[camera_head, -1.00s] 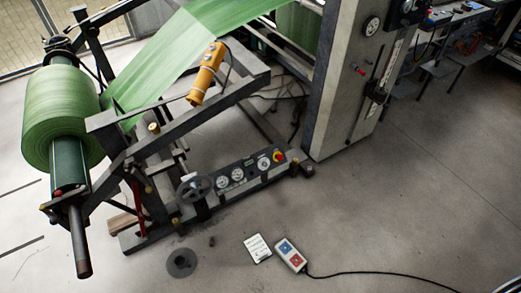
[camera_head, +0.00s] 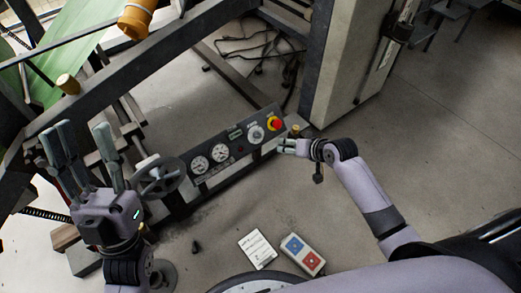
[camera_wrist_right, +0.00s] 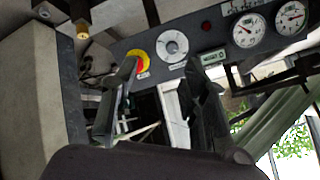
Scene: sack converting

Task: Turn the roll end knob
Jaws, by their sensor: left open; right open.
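No knob in view is marked as the roll end knob. The control panel (camera_head: 225,150) carries a white round dial (camera_head: 256,134) and a red knob on a yellow ring (camera_head: 274,124). A small brass knob (camera_head: 295,130) sits at its right end, and another brass knob (camera_head: 68,84) is on the frame at left. My right gripper (camera_head: 283,147) is open and empty by the panel's right end. In the right wrist view its fingers (camera_wrist_right: 163,75) are apart, with the dial (camera_wrist_right: 172,45) beyond them. My left gripper (camera_head: 83,130) is open, pointing up, left of a handwheel (camera_head: 160,176).
Two gauges (camera_head: 210,160) are on the panel. A white card (camera_head: 257,250) and a pendant with blue and red buttons (camera_head: 303,253) lie on the floor. A grey machine column (camera_head: 345,65) stands behind.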

